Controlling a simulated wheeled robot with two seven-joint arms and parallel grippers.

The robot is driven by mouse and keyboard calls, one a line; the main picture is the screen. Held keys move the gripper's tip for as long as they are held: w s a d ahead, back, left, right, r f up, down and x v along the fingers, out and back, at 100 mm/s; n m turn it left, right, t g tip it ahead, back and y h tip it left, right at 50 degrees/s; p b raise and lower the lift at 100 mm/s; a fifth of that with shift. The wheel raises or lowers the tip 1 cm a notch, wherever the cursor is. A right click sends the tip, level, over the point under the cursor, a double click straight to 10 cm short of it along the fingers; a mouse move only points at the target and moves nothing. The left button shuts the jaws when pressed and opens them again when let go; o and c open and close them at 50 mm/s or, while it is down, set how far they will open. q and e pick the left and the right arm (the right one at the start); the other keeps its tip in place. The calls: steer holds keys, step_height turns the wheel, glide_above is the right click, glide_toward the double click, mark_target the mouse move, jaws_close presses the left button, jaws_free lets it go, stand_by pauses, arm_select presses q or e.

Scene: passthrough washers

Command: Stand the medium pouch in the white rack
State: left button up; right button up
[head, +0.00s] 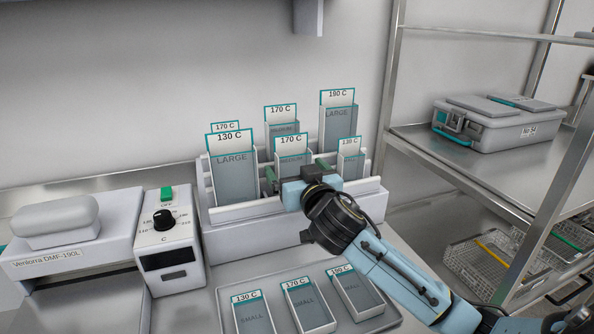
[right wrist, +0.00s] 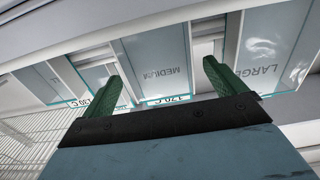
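The medium pouch (head: 292,160), labelled 170 C, stands in the middle of the front row of the white rack (head: 250,238). In the right wrist view the MEDIUM pouch (right wrist: 158,62) shows upside down beyond my fingers. My right gripper (head: 298,173) is at the front of the rack, with its green fingers spread on either side of the pouch's lower part. The fingers (right wrist: 163,85) are open with a gap to the pouch, which I am not holding. The pouch's lower end is hidden behind my gripper. My left gripper is not in view.
A large 130 C pouch (head: 234,172) and a narrower 130 C pouch (head: 349,160) flank it; more pouches stand behind. Several small pouches lie on a tray (head: 228,318) in front. A sealer with a dial box (head: 170,235) is left, a metal shelf (head: 450,170) right.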

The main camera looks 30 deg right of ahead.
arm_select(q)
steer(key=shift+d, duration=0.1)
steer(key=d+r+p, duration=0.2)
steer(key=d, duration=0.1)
arm_select(e)
steer(key=v, duration=1.3)
steer(key=shift+s, duration=0.2)
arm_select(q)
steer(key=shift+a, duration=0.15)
arm_select(e)
steer(key=shift+f, duration=0.1)
